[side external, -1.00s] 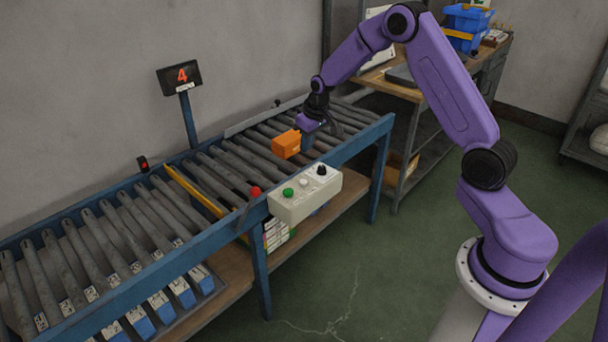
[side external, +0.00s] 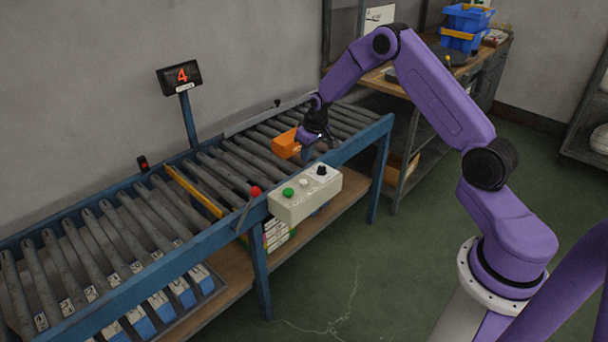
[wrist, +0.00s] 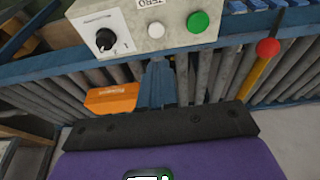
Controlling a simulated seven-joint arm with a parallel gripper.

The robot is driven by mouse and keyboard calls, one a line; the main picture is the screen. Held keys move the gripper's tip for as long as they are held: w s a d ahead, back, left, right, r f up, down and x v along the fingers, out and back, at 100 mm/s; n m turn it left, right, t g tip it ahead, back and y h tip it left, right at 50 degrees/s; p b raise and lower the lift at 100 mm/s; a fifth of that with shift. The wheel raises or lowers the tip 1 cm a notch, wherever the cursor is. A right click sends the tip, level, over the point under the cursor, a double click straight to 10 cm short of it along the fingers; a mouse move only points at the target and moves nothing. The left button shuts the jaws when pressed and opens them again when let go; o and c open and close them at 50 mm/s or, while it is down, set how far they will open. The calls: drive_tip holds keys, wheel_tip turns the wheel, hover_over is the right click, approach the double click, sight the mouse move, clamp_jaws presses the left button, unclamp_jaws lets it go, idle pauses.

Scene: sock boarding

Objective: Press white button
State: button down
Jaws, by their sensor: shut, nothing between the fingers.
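The white button (side external: 303,182) sits on a pale control box (side external: 285,205), between a green button (side external: 288,192) and a black knob (side external: 321,170). In the wrist view the white button (wrist: 156,29) is fully visible, near the top and just above the blue fingertips. My gripper (side external: 307,154) is shut and empty, just behind the box and above the conveyor's near edge. Its joined fingers also show in the wrist view (wrist: 157,64), pointing up toward the box. They appear apart from the button; the exact gap is hard to tell.
An orange box (side external: 285,145) is beside my gripper over the rollers. A red knob (side external: 255,191) stands left of the control box, near a yellow bar (side external: 195,191). A display (side external: 180,77) reads 4. A bench (side external: 405,80) with blue bins stands behind.

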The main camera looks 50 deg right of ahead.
sight(304, 182)
drive_tip(key=x, duration=0.7)
drive_tip(key=shift+s+f, duration=0.3)
drive_tip(key=shift+f, duration=0.85)
drive_tip(key=shift+f, duration=0.1)
drive_tip(key=shift+s+f, duration=0.15)
drive_tip(key=shift+f, duration=0.85)
drive_tip(key=r, duration=0.4)
drive_tip(key=shift+w+r, duration=0.2)
drive_tip(key=shift+w, duration=0.15)
drive_tip(key=v, duration=1)
drive_tip(key=shift+r, duration=0.2)
